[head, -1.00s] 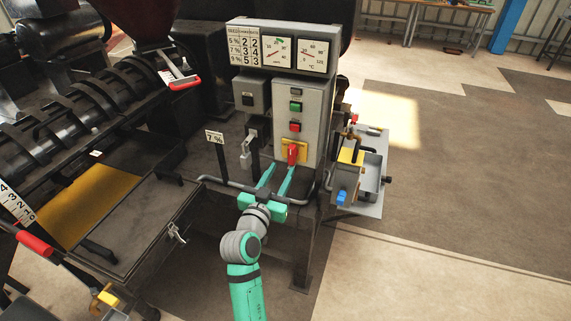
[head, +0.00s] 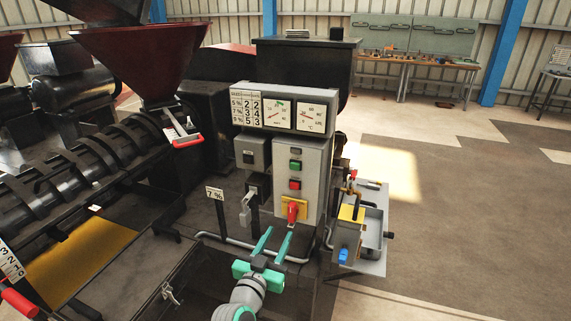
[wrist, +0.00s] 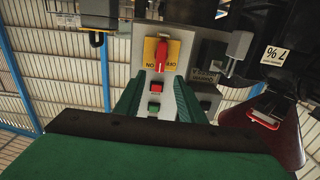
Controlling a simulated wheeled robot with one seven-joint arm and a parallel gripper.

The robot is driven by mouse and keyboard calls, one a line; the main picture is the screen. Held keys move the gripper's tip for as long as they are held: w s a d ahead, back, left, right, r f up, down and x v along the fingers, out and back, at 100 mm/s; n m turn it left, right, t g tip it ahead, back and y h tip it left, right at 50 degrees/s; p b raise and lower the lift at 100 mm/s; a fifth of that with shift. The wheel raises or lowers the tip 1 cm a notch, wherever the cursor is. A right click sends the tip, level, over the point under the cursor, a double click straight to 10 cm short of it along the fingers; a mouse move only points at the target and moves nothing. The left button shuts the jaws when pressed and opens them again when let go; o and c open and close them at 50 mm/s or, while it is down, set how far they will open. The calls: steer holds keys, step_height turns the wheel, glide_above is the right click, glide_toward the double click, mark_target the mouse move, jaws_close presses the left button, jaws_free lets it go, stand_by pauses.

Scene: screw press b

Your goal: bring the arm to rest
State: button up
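My gripper (head: 279,231) is open and empty, its two green fingers pointing at the grey control panel (head: 314,160). In the wrist view the fingers (wrist: 158,85) stand apart, with the panel's red and green buttons showing between them. The red rotary switch (head: 292,211) on its yellow plate is just beyond the fingertips; it also shows in the wrist view (wrist: 161,55). Its handle looks roughly upright in the head view. I see no contact between fingers and switch, though the exact gap is hard to tell.
A bent grey pipe (head: 238,241) runs below the panel near my gripper. A small lever switch (head: 246,208) and a 7 % sign (head: 214,194) stand left. A metal unit with a tray (head: 372,240) stands right. Open floor (head: 460,220) lies farther right.

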steer(key=s+d+f+n+g+y, duration=0.1)
steer(key=s+f+n+y, duration=0.2)
steer(key=s+f, duration=0.7)
steer(key=s+d+f+n+y, duration=0.2)
steer(key=s+f, duration=0.7)
steer(key=s, duration=0.2)
steer(key=s+r+m, duration=0.1)
steer(key=s+r, duration=0.1)
steer(key=s, duration=2.5)
steer(key=shift+d+r+g+y, duration=0.25)
steer(key=shift+d+g+y, duration=0.05)
steer(key=shift+d+g, duration=0.15)
